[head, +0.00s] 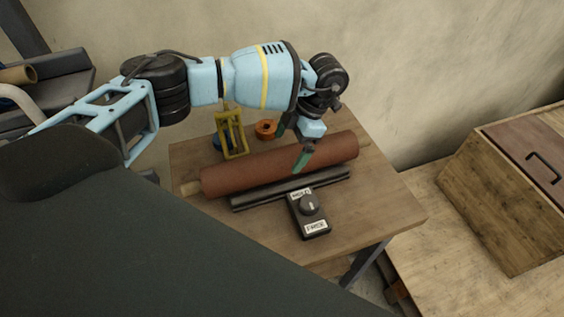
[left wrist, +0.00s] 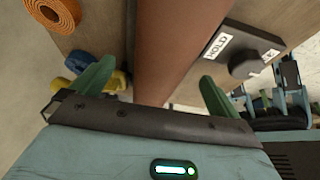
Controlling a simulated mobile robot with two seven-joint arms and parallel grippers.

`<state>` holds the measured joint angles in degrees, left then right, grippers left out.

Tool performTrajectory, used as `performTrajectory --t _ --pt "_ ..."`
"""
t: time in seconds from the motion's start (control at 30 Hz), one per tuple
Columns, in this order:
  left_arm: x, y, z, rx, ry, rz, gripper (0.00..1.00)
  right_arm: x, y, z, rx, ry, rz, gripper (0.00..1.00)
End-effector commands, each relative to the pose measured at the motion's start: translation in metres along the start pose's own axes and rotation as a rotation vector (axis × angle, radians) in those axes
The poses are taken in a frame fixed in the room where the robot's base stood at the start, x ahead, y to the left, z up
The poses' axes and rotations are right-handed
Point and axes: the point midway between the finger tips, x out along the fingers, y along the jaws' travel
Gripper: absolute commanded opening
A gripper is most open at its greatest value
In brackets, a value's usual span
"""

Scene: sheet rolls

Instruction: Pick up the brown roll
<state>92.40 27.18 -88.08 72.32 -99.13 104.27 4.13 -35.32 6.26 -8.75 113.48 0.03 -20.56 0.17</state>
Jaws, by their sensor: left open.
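The brown roll (head: 250,169) lies across the small wooden table in the head view, long and reddish brown. My left gripper (head: 295,150) is above the roll, right of its middle, with green fingers pointing down. In the left wrist view the roll (left wrist: 168,50) runs between the two open green fingers of the left gripper (left wrist: 155,85), with a gap on each side. I cannot tell from these views how far down the fingers reach. My right gripper cannot be made out in the head view; part of a blue and black arm shows at the right of the left wrist view.
A black box with a knob (head: 312,222) and a dark bar (head: 270,194) lie in front of the roll on the table (head: 375,215). A yellow frame (head: 231,135) and an orange ring (head: 265,128) stand behind. A wooden cabinet (head: 500,200) is at the right.

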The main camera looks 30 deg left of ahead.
Motion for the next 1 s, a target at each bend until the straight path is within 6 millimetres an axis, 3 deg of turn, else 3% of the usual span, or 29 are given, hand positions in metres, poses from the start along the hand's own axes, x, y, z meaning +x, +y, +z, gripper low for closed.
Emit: performTrajectory --t 0.17,0.5,0.77,1.0 --pt "0.007 -0.002 0.001 0.001 0.002 0.000 1.00 0.001 0.001 -0.007 -0.002 0.013 0.001 0.64" --pt "0.048 -0.004 0.004 0.001 0.000 0.000 1.00 -0.002 0.003 -0.015 -0.012 0.029 0.002 0.64" --pt "0.052 -0.004 0.004 0.001 0.001 0.000 1.00 -0.002 0.004 -0.015 -0.015 0.028 0.002 0.64" --pt "0.052 -0.004 0.004 0.001 0.000 0.000 0.71 -0.002 0.004 -0.015 -0.015 0.028 0.002 0.64"
